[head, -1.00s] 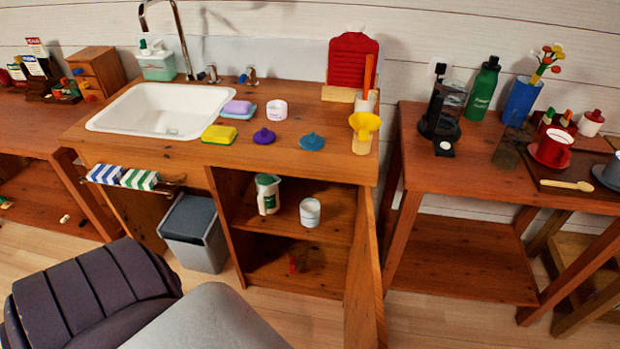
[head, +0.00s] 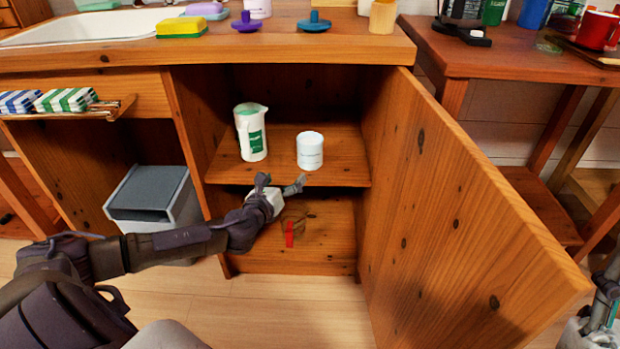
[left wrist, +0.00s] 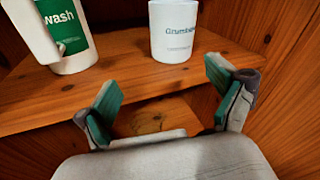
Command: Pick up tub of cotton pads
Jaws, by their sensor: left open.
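The white tub (head: 310,150) with dark lettering stands upright on the middle shelf of the open cabinet. It also shows at the top of the left wrist view (left wrist: 173,32), where the lettering is too small to read fully. My left gripper (head: 281,184) is open and empty, at the front edge of that shelf, below and left of the tub. In the left wrist view its fingers (left wrist: 163,88) are spread below the tub, apart from it. Part of my right arm shows at the right edge in the head view; its jaws cannot be made out.
A white wash jug (head: 251,132) with a green label stands left of the tub. The shelf (head: 280,172) has cabinet walls on both sides. The open door (head: 450,210) sticks out at the right. A red object (head: 289,234) lies on the lower shelf. A bin (head: 150,200) stands left.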

